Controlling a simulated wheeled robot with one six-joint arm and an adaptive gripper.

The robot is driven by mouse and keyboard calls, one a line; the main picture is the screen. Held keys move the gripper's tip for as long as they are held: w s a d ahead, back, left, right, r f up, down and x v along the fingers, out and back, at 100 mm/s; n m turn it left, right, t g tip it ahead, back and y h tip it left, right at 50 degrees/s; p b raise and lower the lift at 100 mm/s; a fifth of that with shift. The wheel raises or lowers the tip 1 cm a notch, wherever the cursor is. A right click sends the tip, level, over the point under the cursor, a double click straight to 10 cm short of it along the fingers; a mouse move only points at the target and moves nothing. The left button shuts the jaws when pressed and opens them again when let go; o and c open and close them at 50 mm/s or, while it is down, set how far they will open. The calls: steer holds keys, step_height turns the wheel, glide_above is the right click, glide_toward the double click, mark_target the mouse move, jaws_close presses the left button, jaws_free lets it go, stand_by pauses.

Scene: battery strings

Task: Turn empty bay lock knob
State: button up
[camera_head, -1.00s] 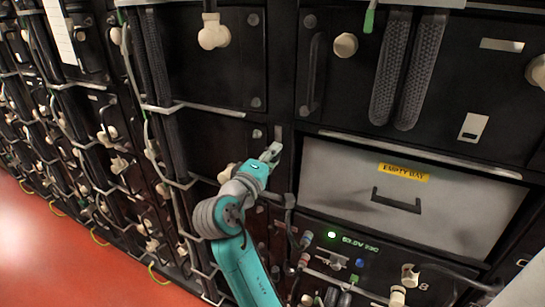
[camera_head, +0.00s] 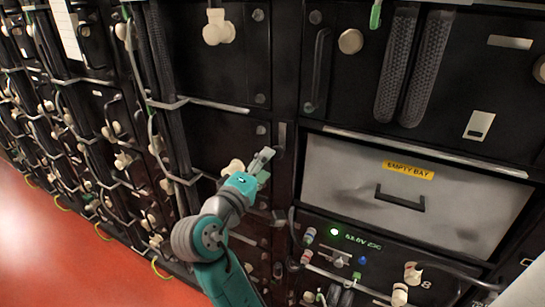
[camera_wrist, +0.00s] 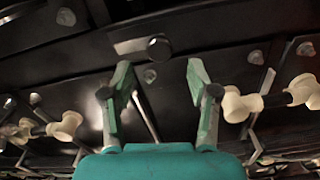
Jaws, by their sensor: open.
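The empty bay is a grey panel (camera_head: 340,185) with a yellow "EMPTY BAY" label (camera_head: 409,170) and a black handle (camera_head: 400,197). My gripper (camera_head: 263,160) is left of this panel, in front of the black rack. In the wrist view my gripper (camera_wrist: 160,82) is open, with nothing between its two fingers. A dark round knob (camera_wrist: 159,49) on a metal strip (camera_wrist: 130,44) shows beyond the fingertips, roughly centred between them and apart from them. I cannot tell for sure that it is the bay's lock knob. A metal strip (camera_head: 282,136) shows just right of my fingertips in the head view.
Cream terminal caps (camera_wrist: 240,104) and cables flank the fingers in the wrist view. Battery racks fill the left, above clear red floor (camera_head: 60,260).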

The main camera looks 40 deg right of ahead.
steer(key=v, duration=0.5)
steer(key=shift+s+a, duration=0.1)
steer(key=shift+a, duration=0.25)
steer(key=shift+f, duration=0.1)
